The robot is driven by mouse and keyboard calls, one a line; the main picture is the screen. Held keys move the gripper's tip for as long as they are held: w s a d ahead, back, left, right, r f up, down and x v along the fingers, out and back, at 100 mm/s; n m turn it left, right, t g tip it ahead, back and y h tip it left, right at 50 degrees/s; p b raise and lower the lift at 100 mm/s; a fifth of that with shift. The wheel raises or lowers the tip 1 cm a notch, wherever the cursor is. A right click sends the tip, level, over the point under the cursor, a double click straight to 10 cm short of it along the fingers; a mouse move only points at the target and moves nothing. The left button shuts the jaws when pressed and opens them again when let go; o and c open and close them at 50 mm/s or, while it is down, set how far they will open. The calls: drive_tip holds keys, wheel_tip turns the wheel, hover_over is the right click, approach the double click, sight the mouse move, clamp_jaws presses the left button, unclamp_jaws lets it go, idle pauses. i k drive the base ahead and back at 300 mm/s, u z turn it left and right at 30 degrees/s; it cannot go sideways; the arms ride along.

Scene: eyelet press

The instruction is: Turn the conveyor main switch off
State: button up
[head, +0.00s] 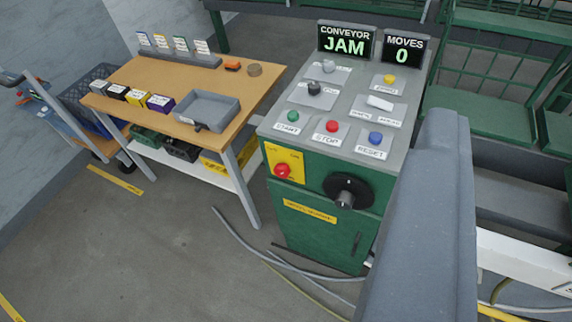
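The conveyor console is a green cabinet (312,228) with a sloped grey top, right of centre. On its front is a large round black rotary switch (347,191) with a grey grip in its middle; its position marks are too small to read. Left of it a red knob (282,171) sits on a yellow plate with small unreadable text. A yellow label (308,211) is below. I cannot tell from the lettering which control is the main switch. My gripper's fingers do not show; a grey link, likely of my own arm, covers the right foreground.
The console top bears green (292,117), red (332,126) and blue (376,138) buttons and other knobs. The display (346,41) reads CONVEYOR JAM; another (402,51) reads MOVES 0. A wooden table (150,77) stands left. Cables (245,243) lie on the floor; the left foreground is clear.

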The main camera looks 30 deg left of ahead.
sight(282, 170)
drive_tip(key=z, duration=0.05)
drive_tip(key=k, duration=1.1)
drive_tip(key=u, duration=0.45)
drive_tip(key=i, duration=1.5)
drive_tip(key=z, duration=0.35)
